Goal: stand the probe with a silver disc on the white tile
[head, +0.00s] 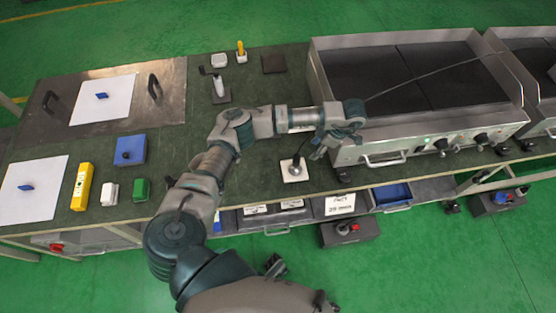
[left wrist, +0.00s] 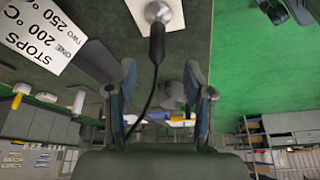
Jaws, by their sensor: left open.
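The white tile (head: 286,178) lies on the dark green bench top left of the griddle's front. The probe (head: 296,163) stands upright on it, dark handle up. In the left wrist view its silver disc (left wrist: 158,12) rests on the white tile (left wrist: 136,8), and its dark handle (left wrist: 157,45) points toward me. A dark cable runs from the handle down between my fingers. My left gripper (head: 318,150) is open and empty, just right of the probe and apart from it. In the left wrist view the open fingers (left wrist: 160,75) are on either side of the cable. My right gripper does not show clearly.
A steel griddle (head: 420,125) with knobs and a front handle stands on the right. A blue block (head: 130,150), a yellow bar (head: 82,187) and small white and green blocks lie on the left. White sheets lie further left. A printed sign (left wrist: 45,35) shows in the wrist view.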

